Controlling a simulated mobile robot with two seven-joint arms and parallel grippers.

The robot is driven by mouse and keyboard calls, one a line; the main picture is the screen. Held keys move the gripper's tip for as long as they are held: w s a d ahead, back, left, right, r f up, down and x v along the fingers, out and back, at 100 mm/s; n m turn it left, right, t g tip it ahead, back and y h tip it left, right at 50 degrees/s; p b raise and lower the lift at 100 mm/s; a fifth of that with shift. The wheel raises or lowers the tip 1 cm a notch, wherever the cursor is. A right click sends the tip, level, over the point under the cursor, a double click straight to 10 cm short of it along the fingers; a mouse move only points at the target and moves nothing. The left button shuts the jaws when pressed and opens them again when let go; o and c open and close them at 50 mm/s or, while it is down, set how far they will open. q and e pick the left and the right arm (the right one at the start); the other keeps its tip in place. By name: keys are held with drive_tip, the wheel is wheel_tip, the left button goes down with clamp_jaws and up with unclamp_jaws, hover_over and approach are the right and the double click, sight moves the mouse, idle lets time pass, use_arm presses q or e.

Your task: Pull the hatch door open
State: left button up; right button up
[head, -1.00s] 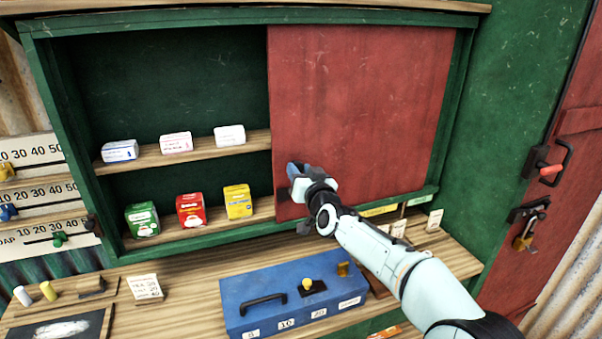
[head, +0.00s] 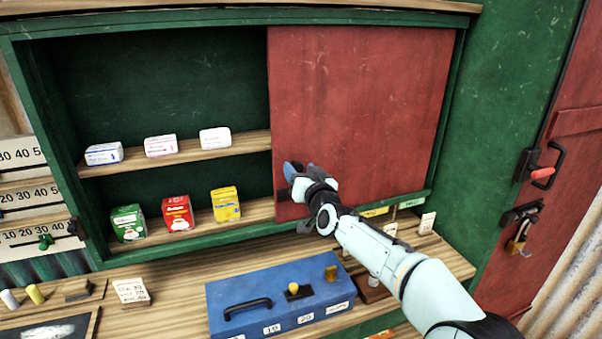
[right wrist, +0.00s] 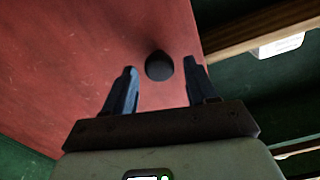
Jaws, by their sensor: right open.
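The hatch door is a plain red panel (head: 365,100) that covers the right part of the green cabinet (head: 262,16). Its left part stands open on the shelves. My right gripper (head: 292,172) is at the panel's lower left corner. In the right wrist view the red panel (right wrist: 75,55) fills the left side, and a round black knob (right wrist: 159,66) lies between the tips of my open right gripper (right wrist: 160,78). A gap shows on both sides of the knob. In the head view the gripper hides the knob. My left gripper is not in view.
White packets (head: 160,146) and coloured boxes (head: 177,212) stand on the open shelves. A blue case (head: 240,290) lies on the wooden counter below my right arm. At the right is a red door (head: 560,210) with a padlock (head: 518,243).

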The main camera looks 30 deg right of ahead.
drive_tip(key=shift+f, duration=0.1)
drive_tip(key=b+v, duration=0.1)
drive_tip(key=v, duration=1.2)
drive_tip(key=shift+s+b, duration=0.2)
drive_tip(key=shift+b, duration=0.2)
